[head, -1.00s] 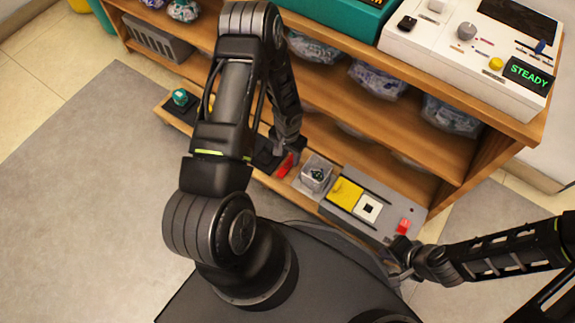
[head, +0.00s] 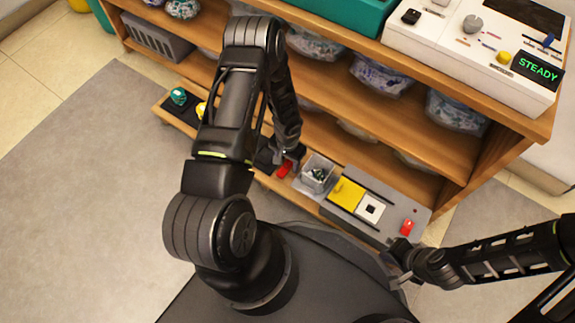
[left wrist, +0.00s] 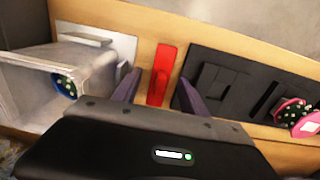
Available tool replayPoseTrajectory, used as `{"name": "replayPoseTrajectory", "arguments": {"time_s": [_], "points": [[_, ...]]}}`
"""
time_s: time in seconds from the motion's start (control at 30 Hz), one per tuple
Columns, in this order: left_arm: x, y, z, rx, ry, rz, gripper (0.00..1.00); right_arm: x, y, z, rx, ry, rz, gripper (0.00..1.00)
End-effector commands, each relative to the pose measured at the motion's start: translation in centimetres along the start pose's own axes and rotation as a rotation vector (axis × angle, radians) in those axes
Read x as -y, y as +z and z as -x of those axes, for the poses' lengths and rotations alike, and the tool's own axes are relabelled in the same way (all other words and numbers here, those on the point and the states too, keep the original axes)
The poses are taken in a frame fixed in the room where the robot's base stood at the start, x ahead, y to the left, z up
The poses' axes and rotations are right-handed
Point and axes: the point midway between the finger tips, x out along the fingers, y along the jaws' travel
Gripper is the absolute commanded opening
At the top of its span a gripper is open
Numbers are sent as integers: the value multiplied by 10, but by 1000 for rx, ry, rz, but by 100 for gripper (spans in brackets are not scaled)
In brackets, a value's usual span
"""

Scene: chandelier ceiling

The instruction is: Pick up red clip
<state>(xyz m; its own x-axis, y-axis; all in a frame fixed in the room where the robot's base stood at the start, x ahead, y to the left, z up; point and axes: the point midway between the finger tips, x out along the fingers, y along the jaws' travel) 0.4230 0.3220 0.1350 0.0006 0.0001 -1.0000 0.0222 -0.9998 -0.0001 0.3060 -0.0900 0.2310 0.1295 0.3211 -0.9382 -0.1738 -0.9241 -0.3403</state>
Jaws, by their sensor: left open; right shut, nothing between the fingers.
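The red clip (head: 284,171) lies on the low wooden ledge, left of a clear bin, partly hidden by my left gripper (head: 289,156) in the head view. In the left wrist view, the red clip (left wrist: 160,75) stands between the two dark fingers of my left gripper (left wrist: 159,92), with a gap on each side. That gripper is open. My right gripper (head: 401,272) is shut and empty, near a second red piece (head: 407,227) on a grey panel.
The clear bin (head: 318,174) holds a small dark green item. The grey panel (head: 385,190) carries yellow and white squares. A black plate (left wrist: 235,85) lies right of the clip in the wrist view. The wooden shelf (head: 400,130) stands behind.

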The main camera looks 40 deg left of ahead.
Motion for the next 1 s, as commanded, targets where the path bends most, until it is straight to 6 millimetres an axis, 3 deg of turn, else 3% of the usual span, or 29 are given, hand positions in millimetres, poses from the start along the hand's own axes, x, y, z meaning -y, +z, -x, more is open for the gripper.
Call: {"name": "replayPoseTrajectory", "arguments": {"time_s": [0.4, 1.0], "points": [[0, 0, 0, 1, 0, -1, 51, 0, 0, 0, -1, 0, 0, 0], [0, 0, 0, 1, 0, -1, 2, 0, 0, 0, 0, 0, 0, 0]]}}
